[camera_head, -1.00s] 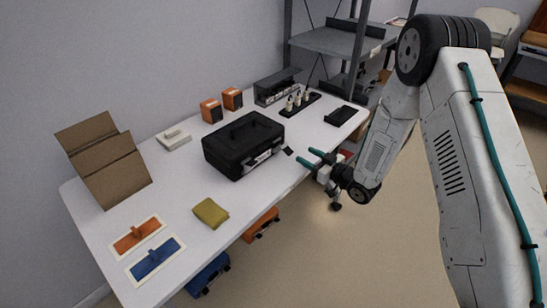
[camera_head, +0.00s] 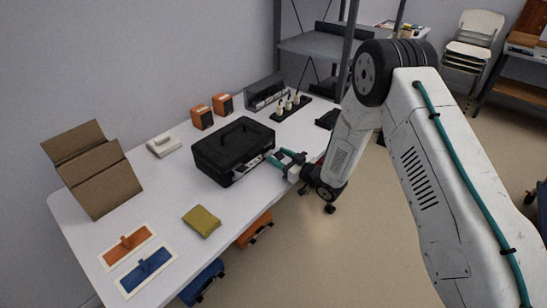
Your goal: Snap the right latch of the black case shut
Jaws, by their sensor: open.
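The black case (camera_head: 234,146) lies closed on the white table, its handle on top and its latch side facing the table's front edge. The right latch area (camera_head: 268,152) is small and partly behind the fingers. I cannot tell whether the latch is up or down, or whether a finger touches it.
The white table (camera_head: 177,215) also bears a cardboard box (camera_head: 97,175), a yellow cloth (camera_head: 201,221), two orange boxes (camera_head: 212,110) and a black tray of small bottles (camera_head: 291,107). The tabletop directly in front of the case is clear.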

